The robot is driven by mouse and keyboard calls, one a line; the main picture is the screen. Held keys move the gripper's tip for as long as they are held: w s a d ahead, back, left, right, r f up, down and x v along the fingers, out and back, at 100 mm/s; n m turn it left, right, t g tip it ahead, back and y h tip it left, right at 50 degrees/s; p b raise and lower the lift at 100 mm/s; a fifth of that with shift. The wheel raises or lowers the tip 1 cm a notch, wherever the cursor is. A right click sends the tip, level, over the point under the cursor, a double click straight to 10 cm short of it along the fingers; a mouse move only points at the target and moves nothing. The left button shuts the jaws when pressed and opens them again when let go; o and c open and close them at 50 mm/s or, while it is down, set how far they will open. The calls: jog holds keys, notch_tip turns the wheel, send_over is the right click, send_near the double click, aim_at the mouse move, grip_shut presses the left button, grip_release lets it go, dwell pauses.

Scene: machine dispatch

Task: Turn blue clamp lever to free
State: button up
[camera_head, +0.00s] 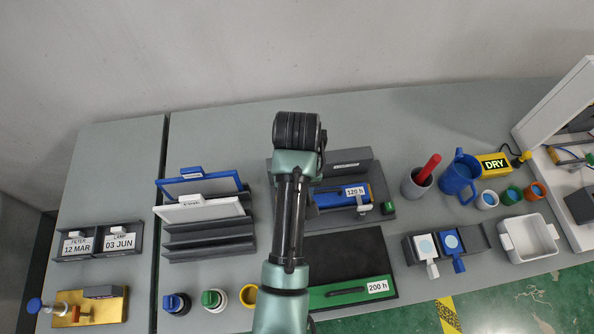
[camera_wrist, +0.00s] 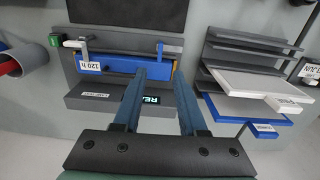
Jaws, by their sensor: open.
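The clamp fixture (camera_head: 350,157) is a dark grey base holding a blue block (camera_head: 330,199) labelled 120 h. In the wrist view the block (camera_wrist: 115,66) lies across the fixture. A small upright blue lever (camera_wrist: 160,51) stands at the block's right end; a pale grey lever (camera_wrist: 76,44) is at its left end and also shows in the head view (camera_head: 363,206). My gripper (camera_wrist: 160,75) is open and empty, its fingertips pointing toward the blue lever, apart from it. In the head view my arm hides the gripper and the blue lever.
A green knob (camera_head: 388,208) sits beside the pale lever. A rack (camera_head: 210,245) with blue and white panels stands left of my arm. A black-and-green tray (camera_head: 345,293) labelled 200 h lies in front. Cups, including a blue mug (camera_head: 457,181), stand to the right.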

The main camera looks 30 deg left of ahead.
jog(key=shift+r, duration=1.25)
jog(key=shift+w, duration=0.1)
jog(key=w+d+r+m+t+y+b, duration=0.2)
jog(key=w+r+t+b, duration=0.3)
jog(key=w+r+t, duration=0.7)
jog(key=w+d+r+m+t+b, duration=0.1)
jog(key=w+r+t, duration=0.1)
jog(key=r, duration=0.5)
jog(key=w+d+r+m+t+b, duration=0.1)
jog(key=w+d+r, duration=0.1)
jog(key=r, duration=0.5)
jog(key=s+d+r+m+t+b, duration=0.1)
jog(key=s+r+t, duration=0.3)
jog(key=r, duration=0.4)
jog(key=s+d+r+m+t+h+b, duration=0.1)
jog(key=s+d+r+t, duration=0.3)
jog(key=s+r, duration=0.2)
jog(key=s+d+r+m+t+h+b, duration=0.1)
jog(key=s+d+r+t, duration=0.2)
jog(key=s+r, duration=0.3)
notch_tip(320, 180, up, 5)
jog(key=shift+f+t+b, duration=0.15)
jog(key=shift+t+b, duration=0.25)
jog(key=shift+t, duration=0.3)
jog(key=shift+s+f, duration=0.1)
jog(key=shift+s, duration=0.05)
